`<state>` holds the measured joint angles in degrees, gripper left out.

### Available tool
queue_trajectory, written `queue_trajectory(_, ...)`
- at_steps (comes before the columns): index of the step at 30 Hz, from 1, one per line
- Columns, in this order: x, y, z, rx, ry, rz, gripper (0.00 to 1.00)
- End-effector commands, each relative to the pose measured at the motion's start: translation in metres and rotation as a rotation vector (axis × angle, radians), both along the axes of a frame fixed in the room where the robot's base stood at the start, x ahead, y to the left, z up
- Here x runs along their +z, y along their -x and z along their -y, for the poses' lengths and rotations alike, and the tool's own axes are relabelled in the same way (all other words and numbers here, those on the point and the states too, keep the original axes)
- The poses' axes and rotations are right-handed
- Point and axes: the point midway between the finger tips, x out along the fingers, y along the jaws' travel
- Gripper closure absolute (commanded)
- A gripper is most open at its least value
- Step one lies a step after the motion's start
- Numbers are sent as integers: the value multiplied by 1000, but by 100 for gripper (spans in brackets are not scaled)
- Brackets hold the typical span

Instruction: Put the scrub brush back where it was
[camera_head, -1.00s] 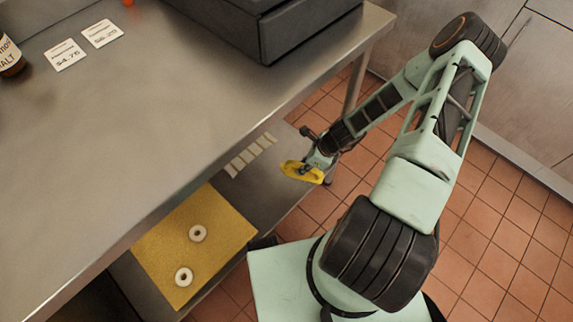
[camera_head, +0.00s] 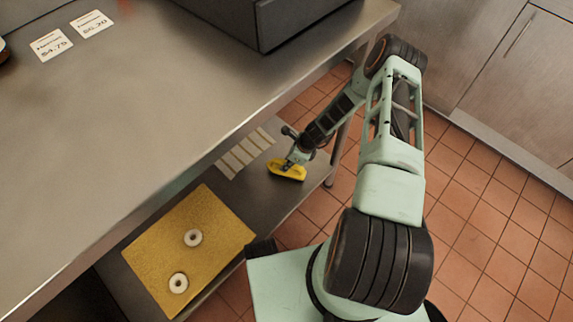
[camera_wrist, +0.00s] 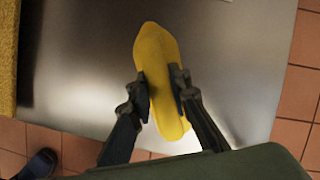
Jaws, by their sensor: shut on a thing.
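The scrub brush (camera_head: 287,173) is yellow and shows in the head view at the right end of the lower steel shelf (camera_head: 250,192). My gripper (camera_head: 289,163) is shut on it from above. In the wrist view the brush (camera_wrist: 158,70) lies lengthwise between the two dark fingers (camera_wrist: 160,95), which press on its sides. The brush is over the shelf surface; I cannot tell whether it touches it.
A yellow mat (camera_head: 165,250) with two white rings (camera_head: 193,238) lies to the left on the lower shelf. Several pale cards (camera_head: 243,155) lie behind the brush. The steel counter (camera_head: 130,120) overhangs the shelf. A table leg (camera_head: 332,165) stands at right.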

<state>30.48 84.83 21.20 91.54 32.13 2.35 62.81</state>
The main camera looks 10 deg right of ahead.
Motion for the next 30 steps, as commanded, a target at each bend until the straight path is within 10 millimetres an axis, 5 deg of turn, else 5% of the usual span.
queue_trajectory(9, -3, -1, 0, 1, 0, 2, 100)
queue_trajectory(10, -2, -1, 0, 1, 1, 1, 80)
queue_trajectory(14, -1, -1, 0, 1, 1, 1, 66)
queue_trajectory(25, 3, -1, 0, 1, 1, 1, 65)
queue_trajectory(30, 29, 4, 9, -1, 2, 2, 65)
